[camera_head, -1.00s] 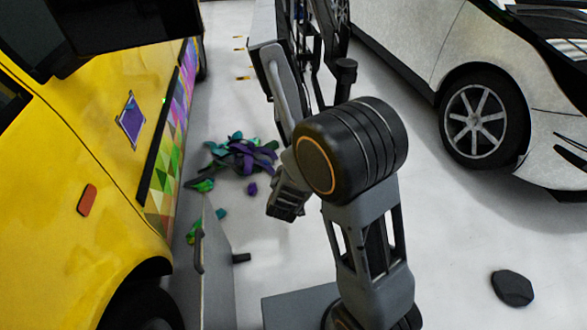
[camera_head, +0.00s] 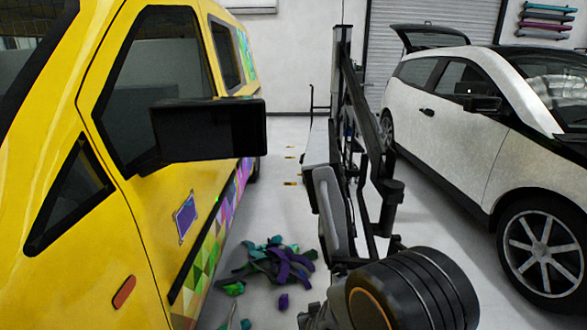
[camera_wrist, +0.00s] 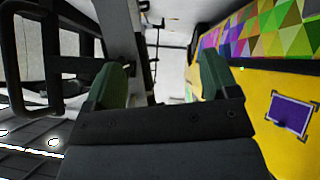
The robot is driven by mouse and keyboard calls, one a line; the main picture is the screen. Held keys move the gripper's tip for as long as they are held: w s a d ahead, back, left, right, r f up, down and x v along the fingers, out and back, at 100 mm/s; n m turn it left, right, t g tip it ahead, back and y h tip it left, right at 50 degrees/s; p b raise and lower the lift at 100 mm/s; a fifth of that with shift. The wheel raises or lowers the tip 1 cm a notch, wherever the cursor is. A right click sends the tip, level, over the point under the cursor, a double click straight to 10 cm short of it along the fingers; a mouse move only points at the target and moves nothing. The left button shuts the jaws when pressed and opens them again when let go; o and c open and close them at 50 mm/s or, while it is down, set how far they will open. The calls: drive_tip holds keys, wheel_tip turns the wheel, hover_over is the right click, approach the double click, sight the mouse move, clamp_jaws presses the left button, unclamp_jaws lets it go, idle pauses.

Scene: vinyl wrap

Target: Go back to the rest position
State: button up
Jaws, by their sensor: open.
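My gripper (camera_wrist: 161,78) shows in the wrist view with its two green fingers wide apart and nothing between them. In the head view my arm is folded up at the lower middle, and I cannot make out the fingertips there. The yellow van (camera_head: 140,215) stands to the left of my arm, with a colourful triangle wrap along its side. A small purple patch (camera_head: 186,217) sits on the van's side; it also shows in the wrist view (camera_wrist: 291,115), right of my gripper and apart from it.
A white car (camera_head: 450,130) stands on the right. A pile of purple and green vinyl scraps (camera_head: 280,262) lies on the floor beside the van. The van's black mirror (camera_head: 210,130) juts out towards my arm. The floor lane between the vehicles is partly clear.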

drive_tip(key=s+a+r+g+y+p, duration=0.1)
drive_tip(key=s+r+g+y+p, duration=0.2)
drive_tip(key=s+r+g+p, duration=0.7)
drive_tip(key=s+d+r+t+p, duration=0.1)
drive_tip(key=s+d+r+p, duration=0.1)
drive_tip(key=r, duration=0.6)
drive_tip(key=s+d+r+m+t+h+p, duration=0.1)
drive_tip(key=s+d+r+p, duration=0.1)
drive_tip(key=r, duration=0.6)
drive_tip(key=s+d+r+m+t+h+p, duration=0.1)
drive_tip(key=s+d+r+p, duration=0.1)
drive_tip(key=d+r+p, duration=0.2)
wheel_tip(320, 180, up, 5)
drive_tip(key=shift+d+f+t, duration=0.1)
drive_tip(key=shift+d+t, duration=0.2)
drive_tip(key=shift+d, duration=0.65)
